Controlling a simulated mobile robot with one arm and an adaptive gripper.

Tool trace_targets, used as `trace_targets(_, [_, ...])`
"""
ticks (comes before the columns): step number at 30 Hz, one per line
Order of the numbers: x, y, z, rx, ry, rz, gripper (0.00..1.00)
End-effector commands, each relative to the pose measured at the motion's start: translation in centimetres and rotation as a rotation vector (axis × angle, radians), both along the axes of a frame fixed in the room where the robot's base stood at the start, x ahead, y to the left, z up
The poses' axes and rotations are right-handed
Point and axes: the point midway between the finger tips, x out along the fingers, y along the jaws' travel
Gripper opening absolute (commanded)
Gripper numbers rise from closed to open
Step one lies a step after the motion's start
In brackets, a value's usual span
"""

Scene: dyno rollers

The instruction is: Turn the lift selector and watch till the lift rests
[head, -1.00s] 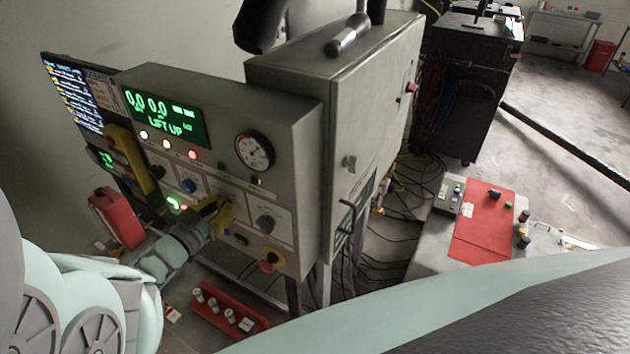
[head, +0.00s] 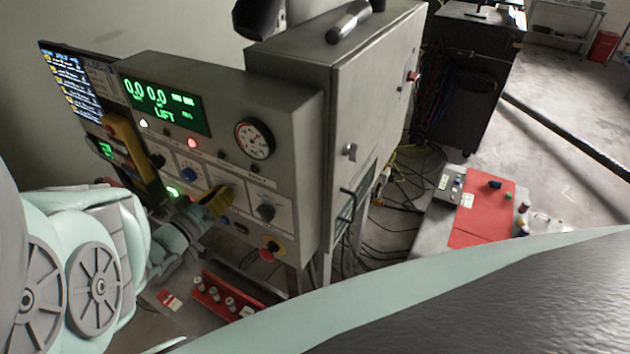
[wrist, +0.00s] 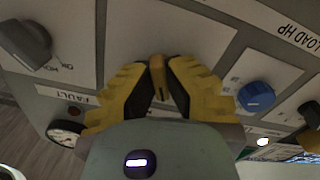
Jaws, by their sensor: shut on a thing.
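The lift selector (wrist: 157,75) is a small yellow-brown knob on the grey control panel (head: 285,165). In the wrist view my gripper (wrist: 157,92) has its yellow ribbed fingers closed on both sides of it. In the head view my gripper (head: 217,203) is at the panel's lower middle and hides the selector. The green display (head: 163,107) shows zeros and the word LIFT below; anything after that word is unclear. A white lamp (head: 143,124) and a red lamp (head: 192,143) are lit below it; the lamp between them is dark.
A blue knob (head: 190,174) is left of my gripper and a dark grey knob (head: 266,212) is right of it. A red mushroom button (head: 267,254) sits below. A round gauge (head: 255,138) is above right. A red tray (head: 225,297) lies below the panel.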

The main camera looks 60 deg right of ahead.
Motion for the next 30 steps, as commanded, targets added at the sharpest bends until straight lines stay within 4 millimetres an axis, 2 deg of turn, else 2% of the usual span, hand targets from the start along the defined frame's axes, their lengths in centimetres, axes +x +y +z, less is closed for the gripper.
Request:
trace_targets(1, [0.14,-0.44,0.38,-0.017,0.031,-0.003,0.00])
trace_targets(12, [0.21,-0.43,0.39,-0.030,0.211,-0.005,0.00])
trace_targets(30, [0.26,-0.30,0.28,-0.028,0.256,0.000,0.00])
